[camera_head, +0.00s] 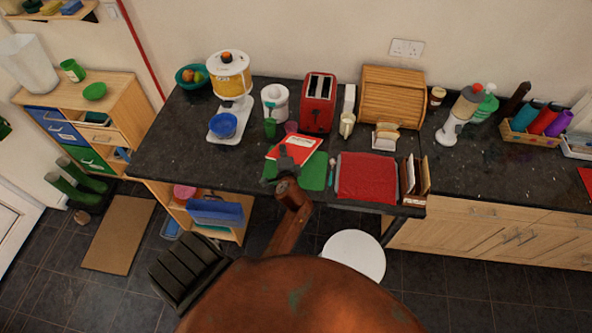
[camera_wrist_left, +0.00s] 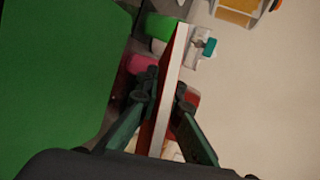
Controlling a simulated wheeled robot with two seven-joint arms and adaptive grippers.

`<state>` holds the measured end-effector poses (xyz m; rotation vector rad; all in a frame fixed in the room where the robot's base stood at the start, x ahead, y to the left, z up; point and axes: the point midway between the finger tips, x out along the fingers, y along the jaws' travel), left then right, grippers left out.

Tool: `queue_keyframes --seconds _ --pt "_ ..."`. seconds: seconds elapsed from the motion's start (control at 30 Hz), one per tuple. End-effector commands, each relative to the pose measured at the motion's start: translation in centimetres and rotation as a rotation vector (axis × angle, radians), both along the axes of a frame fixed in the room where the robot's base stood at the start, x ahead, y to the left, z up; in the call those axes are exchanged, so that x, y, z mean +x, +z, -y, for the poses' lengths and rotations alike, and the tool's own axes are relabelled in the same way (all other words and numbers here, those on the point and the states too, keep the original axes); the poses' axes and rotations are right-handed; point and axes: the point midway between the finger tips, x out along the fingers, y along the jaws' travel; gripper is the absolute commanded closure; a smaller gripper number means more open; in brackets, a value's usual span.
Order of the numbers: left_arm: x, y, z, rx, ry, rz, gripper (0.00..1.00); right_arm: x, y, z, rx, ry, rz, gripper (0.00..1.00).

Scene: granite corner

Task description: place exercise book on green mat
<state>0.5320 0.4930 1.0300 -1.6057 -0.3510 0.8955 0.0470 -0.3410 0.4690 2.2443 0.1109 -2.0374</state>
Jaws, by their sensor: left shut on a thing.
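The exercise book (camera_head: 297,149) is red with a white label and lies over the back part of the green mat (camera_head: 316,172) in the head view. My left gripper (camera_head: 288,163) is shut on its near edge. In the left wrist view the book (camera_wrist_left: 174,62) shows edge-on between the two fingers of my left gripper (camera_wrist_left: 164,98). The green mat (camera_wrist_left: 55,75) fills the left of that view, with a gap between it and the book. The book looks held above the mat; the exact height is unclear. My right gripper is not in view.
A red mat (camera_head: 367,178) lies right of the green mat. Behind stand a red toaster (camera_head: 319,101), a white jug (camera_head: 275,101), a green cup (camera_head: 270,128) and a pink cup (camera_head: 291,127). A blue bowl (camera_head: 223,124) sits on a white appliance at left. The counter's left end is clear.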

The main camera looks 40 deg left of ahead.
Motion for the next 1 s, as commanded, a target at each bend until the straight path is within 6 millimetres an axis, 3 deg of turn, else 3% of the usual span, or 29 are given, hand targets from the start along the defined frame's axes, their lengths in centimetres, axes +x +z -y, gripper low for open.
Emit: queue_keyframes --seconds 0.03,0.2,0.43,0.83,0.87,1.0 --pt "0.0 -1.2 0.0 0.000 -0.001 0.001 1.00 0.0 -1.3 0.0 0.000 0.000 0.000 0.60" --pt "0.0 -3.3 0.0 0.000 -0.001 0.001 1.00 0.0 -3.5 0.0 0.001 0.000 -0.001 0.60" --pt "0.0 -5.9 0.0 0.000 0.000 0.000 1.00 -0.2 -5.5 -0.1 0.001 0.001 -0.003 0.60" --pt "0.0 -6.4 0.0 0.000 0.000 0.001 1.00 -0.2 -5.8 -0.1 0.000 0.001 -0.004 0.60" --pt "0.0 -6.4 0.0 0.000 0.000 0.000 0.93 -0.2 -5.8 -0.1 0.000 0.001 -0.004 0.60" --pt "0.0 -6.4 0.0 0.000 0.000 0.000 0.83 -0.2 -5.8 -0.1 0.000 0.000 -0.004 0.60"
